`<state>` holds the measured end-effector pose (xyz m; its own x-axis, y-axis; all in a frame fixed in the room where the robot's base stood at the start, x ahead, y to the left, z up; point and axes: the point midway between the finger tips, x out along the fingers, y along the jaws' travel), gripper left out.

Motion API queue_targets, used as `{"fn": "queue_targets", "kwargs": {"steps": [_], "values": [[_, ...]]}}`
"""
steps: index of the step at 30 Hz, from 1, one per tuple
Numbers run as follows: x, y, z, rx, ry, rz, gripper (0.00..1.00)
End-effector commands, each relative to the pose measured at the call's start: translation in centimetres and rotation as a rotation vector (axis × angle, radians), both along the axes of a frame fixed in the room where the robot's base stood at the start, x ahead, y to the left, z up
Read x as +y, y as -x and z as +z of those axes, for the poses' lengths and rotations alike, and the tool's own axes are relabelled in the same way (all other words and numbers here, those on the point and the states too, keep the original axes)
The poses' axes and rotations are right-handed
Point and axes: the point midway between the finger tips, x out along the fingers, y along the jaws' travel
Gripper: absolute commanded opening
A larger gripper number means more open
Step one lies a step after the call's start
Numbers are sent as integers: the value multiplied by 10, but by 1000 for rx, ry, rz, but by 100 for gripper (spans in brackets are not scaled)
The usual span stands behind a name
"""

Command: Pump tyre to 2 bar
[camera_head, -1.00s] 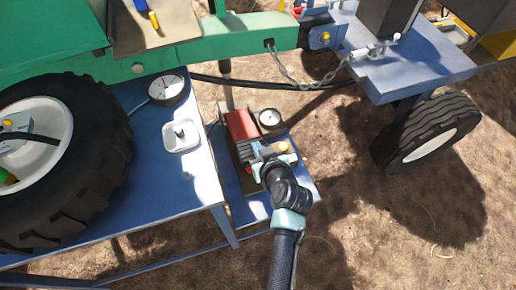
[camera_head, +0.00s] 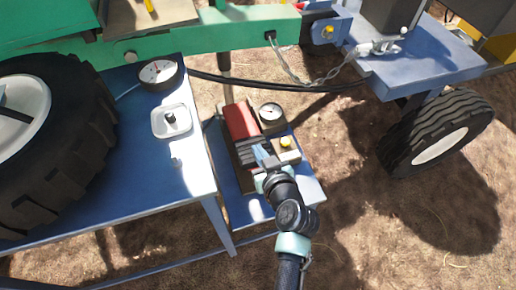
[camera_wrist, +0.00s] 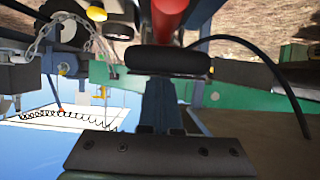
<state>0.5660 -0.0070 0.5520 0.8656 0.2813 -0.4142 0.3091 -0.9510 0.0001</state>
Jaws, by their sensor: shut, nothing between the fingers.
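The tyre (camera_head: 85,135) with its white rim (camera_head: 22,115) stands at the left in the head view, cut off by the picture's edge. A red and black compressor (camera_head: 240,122) sits on a low blue stand right of the table. Beside it are a round gauge (camera_head: 271,113) and a box with a yellow knob (camera_head: 285,142). A larger gauge (camera_head: 159,72) lies on the blue table. My gripper (camera_head: 262,152) is shut and empty, close beside the compressor and left of the knob; contact cannot be told. The wrist view shows its blue fingers (camera_wrist: 160,100) together.
A white dish (camera_head: 160,125) with a black knob-like piece (camera_head: 170,118) is on the blue table (camera_head: 120,190). A small grey piece (camera_head: 176,162) lies nearby. A black hose (camera_head: 290,90) and a chain (camera_head: 290,68) hang above the stand. Ground at lower right is open.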

Motion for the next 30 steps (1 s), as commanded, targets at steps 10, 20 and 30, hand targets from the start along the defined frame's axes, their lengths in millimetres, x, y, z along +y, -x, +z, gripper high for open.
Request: {"fn": "queue_targets", "kwargs": {"steps": [10, 20, 30], "values": [[-2, 7, -32, -81, -27, 0, 0], [-3, 11, -54, -144, -47, 1, 0], [-4, 13, -69, -141, -49, 1, 0]]}}
